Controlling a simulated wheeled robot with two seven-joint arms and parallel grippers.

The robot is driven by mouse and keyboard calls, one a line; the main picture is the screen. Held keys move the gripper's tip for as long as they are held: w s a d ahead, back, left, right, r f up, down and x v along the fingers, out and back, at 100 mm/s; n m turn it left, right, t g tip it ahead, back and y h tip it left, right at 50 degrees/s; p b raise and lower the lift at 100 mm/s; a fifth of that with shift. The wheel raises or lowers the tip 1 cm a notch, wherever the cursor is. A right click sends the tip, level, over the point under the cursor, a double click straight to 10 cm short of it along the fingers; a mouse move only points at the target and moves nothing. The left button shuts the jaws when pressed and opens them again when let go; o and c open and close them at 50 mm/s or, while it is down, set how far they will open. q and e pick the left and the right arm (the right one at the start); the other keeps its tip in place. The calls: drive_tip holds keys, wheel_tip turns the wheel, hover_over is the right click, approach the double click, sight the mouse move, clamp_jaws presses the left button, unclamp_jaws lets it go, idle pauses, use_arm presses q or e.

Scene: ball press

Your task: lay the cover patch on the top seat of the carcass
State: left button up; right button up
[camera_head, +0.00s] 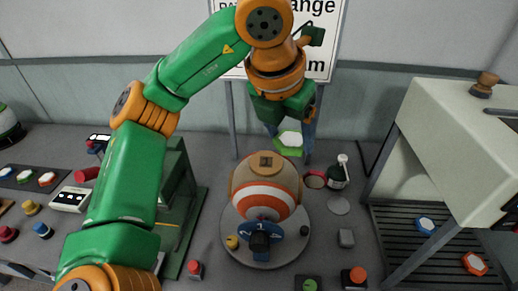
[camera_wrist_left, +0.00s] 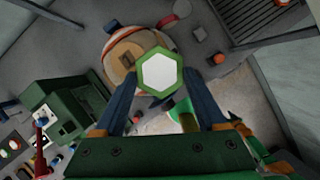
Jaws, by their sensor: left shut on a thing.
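The cover patch (camera_head: 291,140) is a white hexagon with a green rim. My left gripper (camera_head: 288,127) is shut on it and holds it in the air behind and to the right of the carcass top. In the left wrist view the patch (camera_wrist_left: 160,73) sits between the two blue fingers of the gripper (camera_wrist_left: 161,84). The carcass (camera_head: 264,196) is a ball with tan, orange and white bands. In the left wrist view the carcass (camera_wrist_left: 122,46) lies partly behind the patch. My right gripper is not in view.
The carcass stands on a round grey plate (camera_head: 289,250) with a blue bracket (camera_head: 262,234) in front. A large pale machine (camera_head: 440,140) is at the right. A sign on posts (camera_head: 325,45) stands behind.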

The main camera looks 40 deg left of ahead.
use_arm(q)
drive_tip(key=b, duration=0.2)
approach(267, 161)
drive_tip(key=shift+w+d+f, duration=0.4)
drive_tip(key=shift+w+f, duration=0.4)
drive_tip(key=shift+w, duration=0.05)
drive_tip(key=shift+w+a+f+p, duration=0.15)
drive_tip(key=shift+a+f+p, duration=0.45)
drive_tip(key=shift+a+f, duration=0.1)
drive_tip(key=shift+d+f+p, duration=0.25)
drive_tip(key=shift+f+p, duration=0.15)
drive_tip(key=shift+f, duration=0.85)
drive_tip(key=shift+w+f, duration=0.1)
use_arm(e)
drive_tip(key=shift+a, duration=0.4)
use_arm(q)
drive_tip(key=shift+f, duration=0.1)
drive_tip(key=shift+f+b, duration=0.15)
drive_tip(key=shift+b, duration=0.2)
drive_tip(key=o, duration=1.3)
drive_tip(key=shift+c, duration=0.2)
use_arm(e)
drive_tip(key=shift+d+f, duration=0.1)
use_arm(q)
drive_tip(key=shift+r, duration=0.2)
